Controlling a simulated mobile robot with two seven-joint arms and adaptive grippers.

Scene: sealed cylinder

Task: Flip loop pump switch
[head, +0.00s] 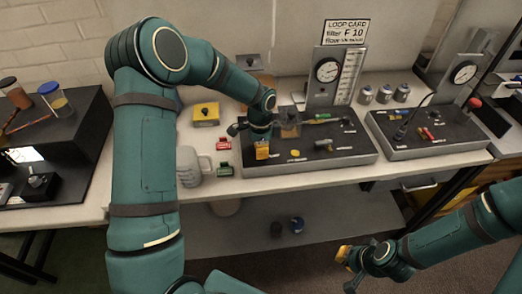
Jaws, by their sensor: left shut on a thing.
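A black-topped loop panel (355,150) with a gauge, a green-handled part and small labelled controls stands on the bench under a LOOP CARD sign (346,32). My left gripper (262,152) reaches down over the panel's front left corner. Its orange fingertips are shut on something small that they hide. I cannot tell whether it is the loop pump switch, and no label for that switch is readable. A brown see-through block (290,128) is just right of the gripper. My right gripper (345,256) is low in front of the bench, away from the panel; its opening is unclear.
A grey mug (190,167), red (223,143) and green (225,170) blocks and a yellow box (206,113) are left of the panel. A second gauge panel (437,147) is right. Several metal cans (384,94) stand behind. A shelf (345,222) is below.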

